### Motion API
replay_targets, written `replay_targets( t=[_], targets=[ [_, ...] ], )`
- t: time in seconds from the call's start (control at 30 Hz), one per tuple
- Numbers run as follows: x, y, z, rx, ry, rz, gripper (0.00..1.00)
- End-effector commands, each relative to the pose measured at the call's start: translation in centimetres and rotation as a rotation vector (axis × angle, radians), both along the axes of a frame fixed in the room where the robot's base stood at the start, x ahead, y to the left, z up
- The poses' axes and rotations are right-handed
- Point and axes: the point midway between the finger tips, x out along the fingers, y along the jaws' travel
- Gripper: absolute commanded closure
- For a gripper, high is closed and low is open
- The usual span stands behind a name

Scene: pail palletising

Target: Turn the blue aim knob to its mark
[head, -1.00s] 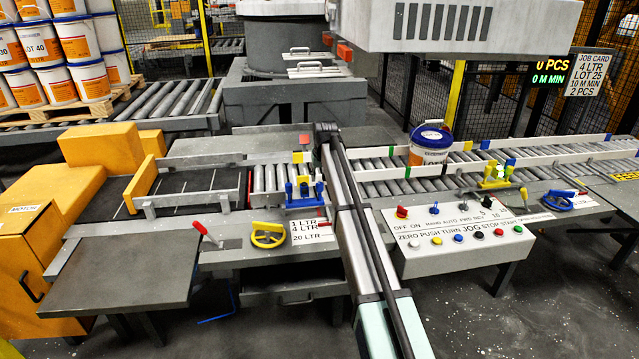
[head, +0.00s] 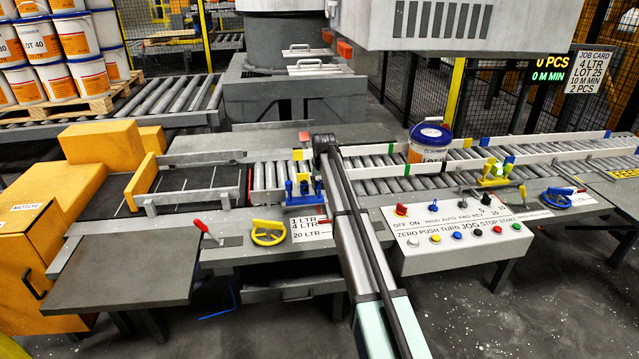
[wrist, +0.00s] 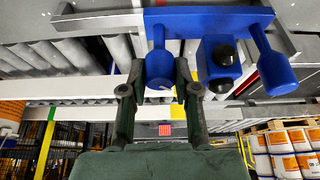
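A blue bracket (wrist: 225,18) carries a left blue knob (wrist: 158,60), a blue block (wrist: 220,62) with dark round ends, and a right blue knob (wrist: 272,68). My gripper (wrist: 160,85) has its two dark fingers on either side of the left blue knob. Whether they touch it cannot be told. A thin white line shows near the right fingertip. In the head view, the blue fixture (head: 303,190) stands at the conveyor's front edge, left of my arm. The gripper itself cannot be made out there. Which part is the aim knob, and its mark, cannot be told.
A yellow handwheel (head: 268,233) and a red-handled lever (head: 207,230) are left of my arm. The control panel (head: 460,245), a yellow fixture (head: 494,178) and a blue handwheel (head: 556,198) are right. A white pail (head: 429,145) with a blue lid stands on the rollers.

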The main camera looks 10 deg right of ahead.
Motion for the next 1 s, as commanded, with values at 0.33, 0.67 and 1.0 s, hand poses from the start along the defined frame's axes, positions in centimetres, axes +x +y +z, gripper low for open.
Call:
replay_targets(
  t=[0.33, 0.67, 1.0],
  targets=[
    [0.0, 0.08, -0.05, 0.001, 0.0, -0.046, 1.0],
    [0.1, 0.09, -0.09, 0.0, -0.001, -0.256, 1.0],
    [0.18, 0.1, -0.08, -0.001, -0.001, -0.541, 1.0]
  ],
)
